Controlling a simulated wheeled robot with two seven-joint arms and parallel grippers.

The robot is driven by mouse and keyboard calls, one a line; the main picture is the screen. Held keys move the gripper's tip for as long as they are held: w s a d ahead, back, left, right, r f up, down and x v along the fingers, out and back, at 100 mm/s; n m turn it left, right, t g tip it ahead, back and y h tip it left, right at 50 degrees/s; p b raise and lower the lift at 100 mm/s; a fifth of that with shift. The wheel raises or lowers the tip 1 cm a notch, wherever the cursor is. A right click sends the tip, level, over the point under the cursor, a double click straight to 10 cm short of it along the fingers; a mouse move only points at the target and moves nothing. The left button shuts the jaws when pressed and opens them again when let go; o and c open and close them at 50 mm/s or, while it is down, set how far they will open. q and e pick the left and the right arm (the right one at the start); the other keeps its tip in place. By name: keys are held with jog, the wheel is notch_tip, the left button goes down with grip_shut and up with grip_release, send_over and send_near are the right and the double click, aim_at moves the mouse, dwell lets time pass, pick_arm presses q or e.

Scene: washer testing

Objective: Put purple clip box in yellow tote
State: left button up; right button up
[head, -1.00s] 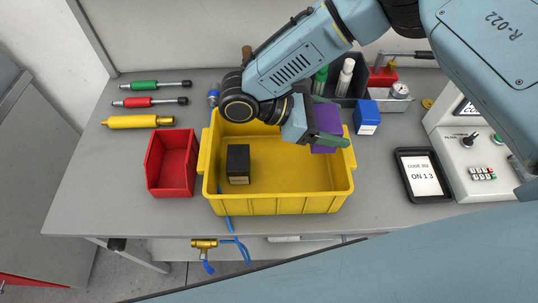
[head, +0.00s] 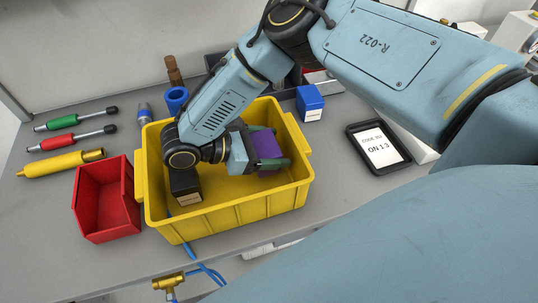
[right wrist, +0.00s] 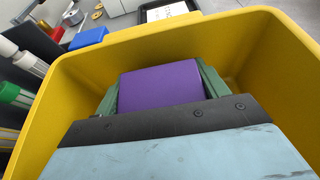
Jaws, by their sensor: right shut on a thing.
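The purple clip box (head: 267,149) is between the green fingers of my right gripper (head: 270,153), which is shut on it. In the right wrist view the purple clip box (right wrist: 160,84) sits between both fingers, with the yellow tote's walls around it. The yellow tote (head: 245,213) stands on the bench, and my right gripper is inside its opening, toward the right side. Whether the box touches the tote floor cannot be told. A black box (head: 184,186) is in the tote's left part, partly covered by my arm. My left gripper is not seen.
A red bin (head: 106,203) stands left of the tote. Green, red and yellow tools lie at the far left. A brass valve (head: 168,283) hangs below the bench front.

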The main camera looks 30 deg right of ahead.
notch_tip(320, 180, down, 3)
jog(key=shift+r, duration=0.2)
jog(key=shift+f, duration=0.1)
jog(key=o, duration=1)
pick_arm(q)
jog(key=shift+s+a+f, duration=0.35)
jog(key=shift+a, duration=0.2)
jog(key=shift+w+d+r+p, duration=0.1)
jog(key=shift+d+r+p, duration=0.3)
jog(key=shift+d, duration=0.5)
pick_arm(e)
jog(key=v, duration=1.2)
